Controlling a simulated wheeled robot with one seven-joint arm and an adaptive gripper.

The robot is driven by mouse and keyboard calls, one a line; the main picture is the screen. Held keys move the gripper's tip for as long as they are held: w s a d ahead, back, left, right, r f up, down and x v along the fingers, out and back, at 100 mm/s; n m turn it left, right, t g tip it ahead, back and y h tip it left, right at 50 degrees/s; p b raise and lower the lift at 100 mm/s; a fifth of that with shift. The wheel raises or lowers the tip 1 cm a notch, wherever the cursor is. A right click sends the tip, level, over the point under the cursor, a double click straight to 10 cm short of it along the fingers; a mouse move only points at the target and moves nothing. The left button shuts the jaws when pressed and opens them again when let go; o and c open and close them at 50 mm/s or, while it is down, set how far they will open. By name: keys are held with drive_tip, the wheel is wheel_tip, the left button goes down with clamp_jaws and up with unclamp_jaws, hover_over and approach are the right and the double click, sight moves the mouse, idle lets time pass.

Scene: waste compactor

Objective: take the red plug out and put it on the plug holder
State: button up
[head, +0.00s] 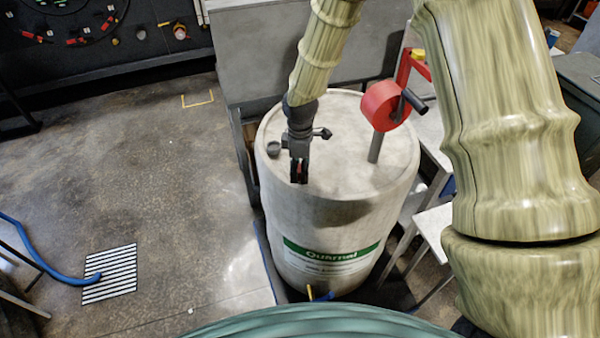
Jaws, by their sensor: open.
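My gripper (299,177) points down over the front left of the top of a white drum (330,225). Its fingers look dark and narrow in this view. A small reddish patch shows at the fingers, and I cannot tell whether it is the red plug or part of the gripper. No red plug can be made out clearly; the gripper may hide it. A small grey round cap (273,148) sits on the drum top just left of the gripper. I cannot make out the plug holder.
A red hand-crank pump (384,105) on a grey post stands at the right of the drum top. A grey panel (295,55) rises behind the drum. White tables (436,228) stand to the right. A blue hose (40,262) reaches a striped floor grate (110,275). The left floor is mostly clear.

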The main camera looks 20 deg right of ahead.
drive_tip(key=shift+a+m, duration=0.1)
drive_tip(key=shift+m, duration=1.1)
drive_tip(key=m, duration=0.3)
drive_tip(key=shift+m, duration=1)
drive_tip(key=c, duration=1.1)
drive_tip(key=n, duration=0.5)
